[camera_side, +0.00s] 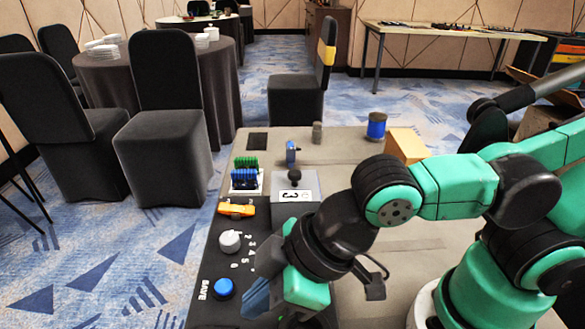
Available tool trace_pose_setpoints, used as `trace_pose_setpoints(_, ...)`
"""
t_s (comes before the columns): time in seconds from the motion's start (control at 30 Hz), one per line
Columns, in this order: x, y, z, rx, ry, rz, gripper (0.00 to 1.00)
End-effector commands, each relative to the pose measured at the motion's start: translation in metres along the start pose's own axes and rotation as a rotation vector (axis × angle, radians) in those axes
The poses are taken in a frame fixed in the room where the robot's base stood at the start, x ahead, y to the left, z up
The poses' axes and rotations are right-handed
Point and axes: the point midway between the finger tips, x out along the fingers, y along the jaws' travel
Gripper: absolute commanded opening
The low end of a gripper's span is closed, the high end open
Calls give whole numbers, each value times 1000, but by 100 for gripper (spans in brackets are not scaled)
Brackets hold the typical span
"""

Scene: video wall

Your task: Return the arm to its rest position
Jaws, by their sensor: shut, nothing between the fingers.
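My green and black arm comes in from the right and bends down over the left part of the work table (385,255). My gripper (260,298) points down at the front of the black control panel (205,312), just right of a blue round button (223,288). Its bluish fingers look together and empty. My wrist hides part of the panel, and I cannot tell whether the fingertips touch it.
The panel carries a white knob (230,241), an orange switch (236,209), blue and green connectors (244,178) and a grey box marked 3 (292,188). A blue spool (376,126) and a tan block (406,145) stand farther back. Chairs are beyond the table.

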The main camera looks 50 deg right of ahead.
Motion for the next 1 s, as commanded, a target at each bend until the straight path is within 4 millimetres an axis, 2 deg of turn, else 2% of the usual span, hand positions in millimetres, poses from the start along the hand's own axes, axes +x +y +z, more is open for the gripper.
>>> trace_pose_setpoints(0.13,0,2,0,7,0,5,0)
trace_pose_setpoints(0.23,-2,20,0,59,-1,43,0)
trace_pose_setpoints(0.37,-10,70,5,214,-3,156,0)
trace_pose_setpoints(0.5,-30,128,23,408,-5,295,0)
trace_pose_setpoints(0.63,-48,165,42,547,-7,395,0)
trace_pose_setpoints(0.8,-61,185,56,632,-8,456,0)
trace_pose_setpoints(1.0,-62,186,57,639,-8,461,0)
